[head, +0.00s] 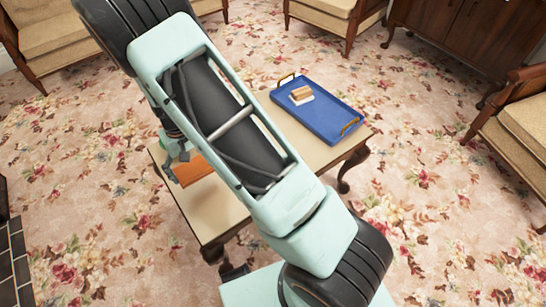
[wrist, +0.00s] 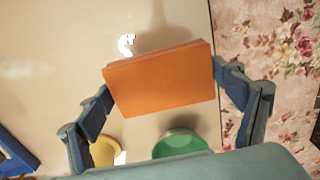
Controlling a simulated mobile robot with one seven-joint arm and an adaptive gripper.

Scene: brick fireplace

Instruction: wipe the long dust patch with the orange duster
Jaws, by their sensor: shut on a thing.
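The orange duster (wrist: 160,80) is a flat block held between the two fingers of my gripper (wrist: 162,82), which are shut on its left and right ends. In the head view the duster (head: 193,169) shows over the left part of the cream table (head: 215,212), with my gripper (head: 177,154) at its left end. I cannot tell whether it touches the table top. The long dust patch cannot be made out for sure. A small bright white spot (wrist: 126,43) shows on the table just beyond the duster; it may be glare. My arm hides the middle of the table.
A blue tray (head: 335,122) with a small tan and white block (head: 301,95) stands on the table's far right end. A green round thing (wrist: 181,142) and a yellow one (wrist: 103,151) lie near the gripper. Armchairs (head: 515,122) and a cabinet (head: 475,35) stand around.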

